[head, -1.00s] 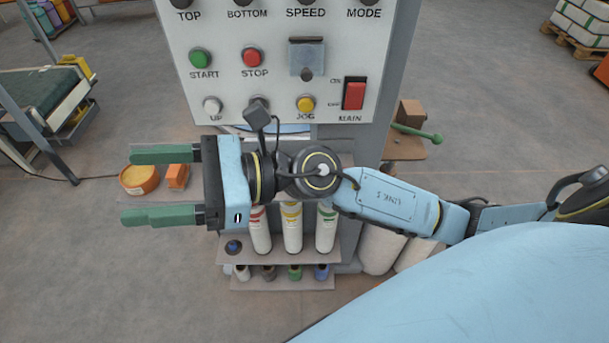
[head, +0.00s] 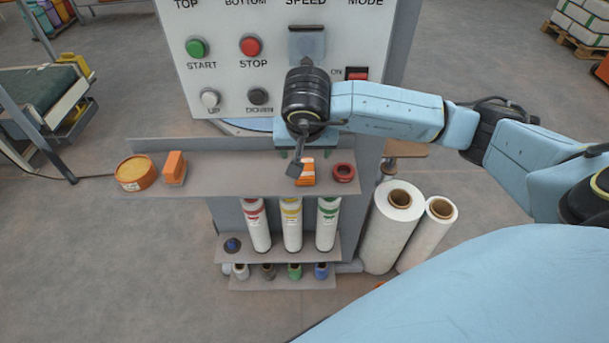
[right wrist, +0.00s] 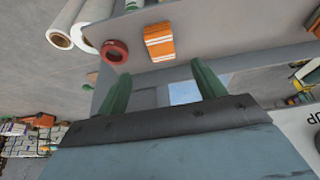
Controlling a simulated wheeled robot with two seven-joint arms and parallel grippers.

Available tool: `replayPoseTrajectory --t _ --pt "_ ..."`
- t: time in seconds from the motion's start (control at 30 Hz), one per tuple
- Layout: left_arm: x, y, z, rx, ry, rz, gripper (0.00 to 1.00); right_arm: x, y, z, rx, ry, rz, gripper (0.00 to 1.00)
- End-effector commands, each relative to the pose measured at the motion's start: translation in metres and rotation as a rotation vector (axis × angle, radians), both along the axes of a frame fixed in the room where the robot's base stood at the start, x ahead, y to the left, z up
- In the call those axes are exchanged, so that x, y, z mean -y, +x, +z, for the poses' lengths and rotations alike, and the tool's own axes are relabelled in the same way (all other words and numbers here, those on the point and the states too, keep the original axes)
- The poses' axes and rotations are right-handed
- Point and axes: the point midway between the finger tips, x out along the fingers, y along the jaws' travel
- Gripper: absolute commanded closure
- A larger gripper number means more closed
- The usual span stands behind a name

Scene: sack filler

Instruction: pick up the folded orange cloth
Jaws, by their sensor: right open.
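The folded orange cloth (head: 306,173) with pale stripes lies on the upper shelf below the control panel, partly hidden by my right wrist in the head view. In the right wrist view the cloth (right wrist: 159,41) shows whole, beyond the fingertips and between their directions. My right gripper (head: 291,155) is above and behind the cloth, mostly covered by its own wrist in the head view. In the right wrist view its two green fingers (right wrist: 161,70) are wide apart with nothing between them, not touching the cloth. My left gripper is not in view.
A red ring (head: 343,172) lies close right of the cloth on the shelf (head: 235,177). An orange block (head: 174,168) and an orange round tub (head: 136,173) stand at its left. The control panel (head: 225,80) rises behind. White rolls (head: 397,215) stand at the right.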

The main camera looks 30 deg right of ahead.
Motion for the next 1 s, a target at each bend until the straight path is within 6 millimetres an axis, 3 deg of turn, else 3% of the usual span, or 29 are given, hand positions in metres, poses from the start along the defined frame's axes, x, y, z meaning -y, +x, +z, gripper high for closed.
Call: replayPoseTrajectory --t 0.03,0.2,0.47,0.8,1.0 --pt "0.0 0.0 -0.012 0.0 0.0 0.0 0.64 0.001 0.003 -0.015 -0.001 0.002 -0.001 0.31" --pt "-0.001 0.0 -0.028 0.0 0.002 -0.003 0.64 0.006 0.011 -0.037 -0.001 0.005 -0.001 0.31" --pt "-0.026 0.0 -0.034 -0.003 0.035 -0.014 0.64 0.008 0.016 -0.047 0.001 0.005 0.001 0.31" --pt "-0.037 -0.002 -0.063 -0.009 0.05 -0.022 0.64 0.015 0.027 -0.088 -0.001 0.007 0.0 0.31" --pt "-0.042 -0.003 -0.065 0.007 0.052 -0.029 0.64 0.018 0.031 -0.095 0.001 0.007 0.0 0.31"
